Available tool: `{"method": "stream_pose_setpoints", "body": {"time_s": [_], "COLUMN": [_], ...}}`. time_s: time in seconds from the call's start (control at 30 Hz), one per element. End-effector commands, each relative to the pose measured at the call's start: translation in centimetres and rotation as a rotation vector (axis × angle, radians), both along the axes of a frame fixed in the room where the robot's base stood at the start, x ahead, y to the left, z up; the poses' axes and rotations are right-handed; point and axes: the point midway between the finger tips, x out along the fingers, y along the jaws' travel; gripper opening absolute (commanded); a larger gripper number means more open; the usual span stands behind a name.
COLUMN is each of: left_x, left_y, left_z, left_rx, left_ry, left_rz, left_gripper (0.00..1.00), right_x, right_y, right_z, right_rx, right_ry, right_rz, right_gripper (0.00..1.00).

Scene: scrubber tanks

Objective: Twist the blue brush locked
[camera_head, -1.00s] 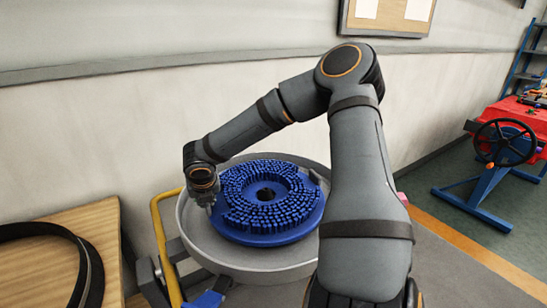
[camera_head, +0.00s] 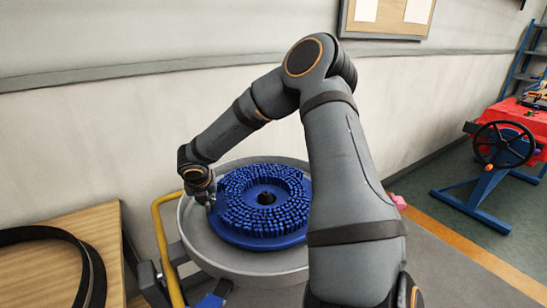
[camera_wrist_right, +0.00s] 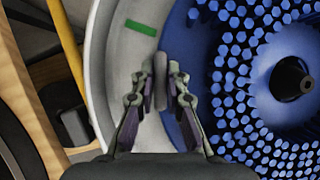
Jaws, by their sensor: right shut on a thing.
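The blue brush (camera_head: 262,236) is a round disc with many upright bristles and a dark hub in its middle. It lies bristles up in a round grey pan (camera_head: 200,254). My right gripper (camera_head: 209,198) is at the brush's left rim. In the right wrist view, the right gripper (camera_wrist_right: 160,92) is shut on an upright grey lug (camera_wrist_right: 160,70) at the edge of the blue brush (camera_wrist_right: 235,110). A green mark (camera_wrist_right: 140,27) lies on the pan, a little ahead of the lug and to its left. My left gripper is not seen.
A yellow rail (camera_head: 163,240) runs beside the pan on the left. A wooden table (camera_head: 50,262) with a black ring on it stands further left. The wall is close behind. A red and blue stand with a black handwheel (camera_head: 503,145) is far right.

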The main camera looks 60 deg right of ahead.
Motion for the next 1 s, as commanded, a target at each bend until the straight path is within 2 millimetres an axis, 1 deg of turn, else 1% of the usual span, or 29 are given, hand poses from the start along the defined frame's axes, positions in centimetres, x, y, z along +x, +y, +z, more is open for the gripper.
{"method": "stream_pose_setpoints", "body": {"time_s": [0.17,0.7,1.0], "left_x": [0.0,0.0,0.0], "left_y": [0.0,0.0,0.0], "left_z": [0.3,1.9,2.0], "left_rx": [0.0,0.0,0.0], "left_ry": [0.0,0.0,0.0], "left_rz": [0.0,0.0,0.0], "left_gripper": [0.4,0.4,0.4], "right_x": [0.2,1.5,1.8], "right_y": [-0.2,-2.0,-2.3], "right_z": [0.1,0.2,0.1], "right_rx": [0.0,-0.001,0.0], "right_ry": [-0.001,0.0,-0.002], "right_rz": [-0.016,-0.136,-0.16], "right_gripper": [0.0,0.0,0.0]}}
